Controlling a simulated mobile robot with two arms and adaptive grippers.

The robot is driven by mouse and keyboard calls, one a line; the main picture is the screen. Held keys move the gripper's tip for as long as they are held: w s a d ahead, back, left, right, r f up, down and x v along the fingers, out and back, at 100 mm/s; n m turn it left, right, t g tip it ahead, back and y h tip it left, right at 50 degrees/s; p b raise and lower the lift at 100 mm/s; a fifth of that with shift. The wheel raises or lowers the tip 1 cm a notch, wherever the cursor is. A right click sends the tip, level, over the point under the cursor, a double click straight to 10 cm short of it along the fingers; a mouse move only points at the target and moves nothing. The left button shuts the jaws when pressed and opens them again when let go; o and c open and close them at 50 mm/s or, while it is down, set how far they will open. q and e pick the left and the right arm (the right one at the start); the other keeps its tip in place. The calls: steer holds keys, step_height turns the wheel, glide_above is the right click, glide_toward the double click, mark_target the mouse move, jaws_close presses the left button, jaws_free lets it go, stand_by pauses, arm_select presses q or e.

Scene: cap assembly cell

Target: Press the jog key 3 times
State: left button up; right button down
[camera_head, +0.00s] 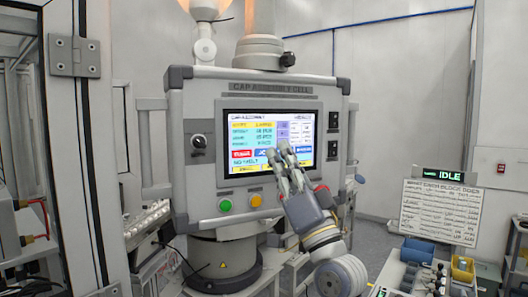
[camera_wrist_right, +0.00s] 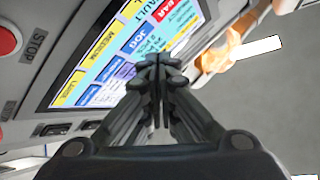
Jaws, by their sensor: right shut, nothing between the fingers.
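The touch screen (camera_head: 270,118) of the cap assembly cell panel is lit. The blue jog key (camera_wrist_right: 141,38) is readable in the right wrist view, beside a red key (camera_wrist_right: 172,12). In the head view a blue key (camera_head: 262,154) sits right of the red key (camera_head: 242,154); its lettering is too small to read. My right gripper (camera_head: 286,148) is shut and empty, its fingertips over the lower right part of the screen. In the wrist view the gripper tips (camera_wrist_right: 155,62) appear just below the jog key. I cannot tell whether they touch the screen. My left gripper is out of view.
Below the screen are a green button (camera_head: 225,205) and a yellow button (camera_head: 255,200). A black rotary knob (camera_head: 199,141) is left of it. A red stop button (camera_wrist_right: 8,40) shows in the wrist view. An IDLE sign (camera_head: 443,175) stands at right.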

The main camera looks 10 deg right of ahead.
steer(key=shift+s+d+p, duration=0.2)
steer(key=shift+s, duration=0.75)
steer(key=shift+s+d+p, duration=0.2)
steer(key=shift+s, duration=0.7)
steer(key=shift+a+r, duration=0.1)
stand_by(2.5)
